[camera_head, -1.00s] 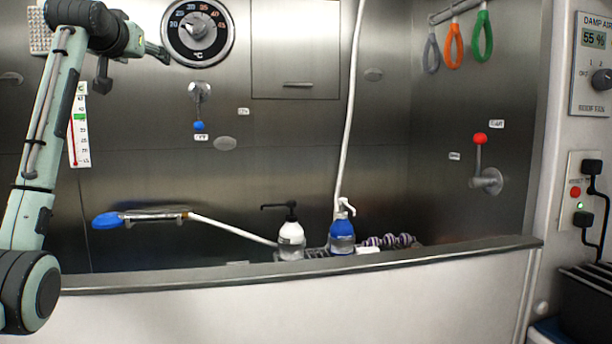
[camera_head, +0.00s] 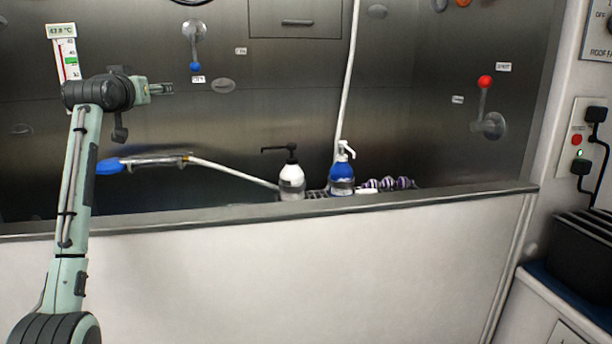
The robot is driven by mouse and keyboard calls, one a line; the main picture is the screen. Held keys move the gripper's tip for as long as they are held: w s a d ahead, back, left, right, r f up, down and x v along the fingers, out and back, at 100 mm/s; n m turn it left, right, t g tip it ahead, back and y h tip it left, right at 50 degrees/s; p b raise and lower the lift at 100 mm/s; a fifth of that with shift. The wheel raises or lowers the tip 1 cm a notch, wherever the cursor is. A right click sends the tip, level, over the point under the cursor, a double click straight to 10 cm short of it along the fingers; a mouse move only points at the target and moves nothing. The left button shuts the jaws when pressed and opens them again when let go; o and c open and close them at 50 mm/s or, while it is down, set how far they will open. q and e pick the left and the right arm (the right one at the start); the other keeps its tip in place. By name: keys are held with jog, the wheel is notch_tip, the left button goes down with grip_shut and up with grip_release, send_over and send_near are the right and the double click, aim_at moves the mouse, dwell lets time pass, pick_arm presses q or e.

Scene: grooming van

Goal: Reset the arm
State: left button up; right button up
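My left arm comes in from the lower left and stands upright in front of the tub's left part, bent at the top. My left gripper (camera_head: 162,89) is at the end of that bend, pointing right, at about the height of the blue-tipped lever. It appears small and edge-on, so its finger opening cannot be made out. Nothing is visibly held in it. My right arm and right gripper are not in view.
The tub's front rim (camera_head: 420,202) crosses the view. A shower head with a blue end (camera_head: 110,166), a white pump bottle (camera_head: 291,180) and a blue pump bottle (camera_head: 341,175) are behind it. A blue-tipped lever (camera_head: 195,62) and red-tipped lever (camera_head: 484,90) are on the walls.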

pick_arm(q)
jog(key=shift+s+a+f, duration=0.1)
jog(key=shift+a+f, duration=0.15)
jog(key=shift+f, duration=0.85)
jog(key=shift+a+f, duration=0.2)
jog(key=shift+f, duration=0.9)
jog(key=shift+r, duration=0.1)
